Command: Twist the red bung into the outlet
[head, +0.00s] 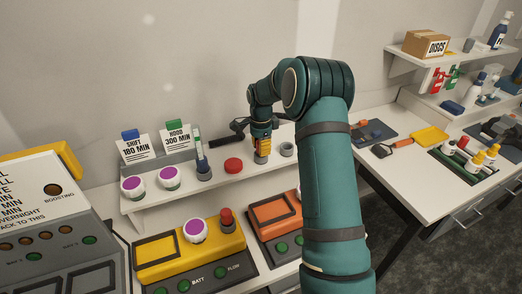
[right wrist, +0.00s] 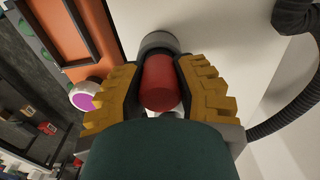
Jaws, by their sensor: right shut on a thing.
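My right gripper (head: 262,152) is at the back shelf in the head view, its yellow fingers pointing down. In the right wrist view the gripper (right wrist: 160,85) is shut on the red bung (right wrist: 160,80), one ridged finger on each side. The far end of the bung meets a grey round collar (right wrist: 157,41); I cannot tell if this is the outlet or how deep the bung sits. The fingers hide the bung in the head view. My left gripper is not in view.
A flat red disc (head: 233,165) and a grey ring (head: 287,149) sit either side of my right gripper on the shelf. A black hose (right wrist: 290,95) runs close by. Yellow (head: 165,262) and orange (head: 272,214) units stand in front.

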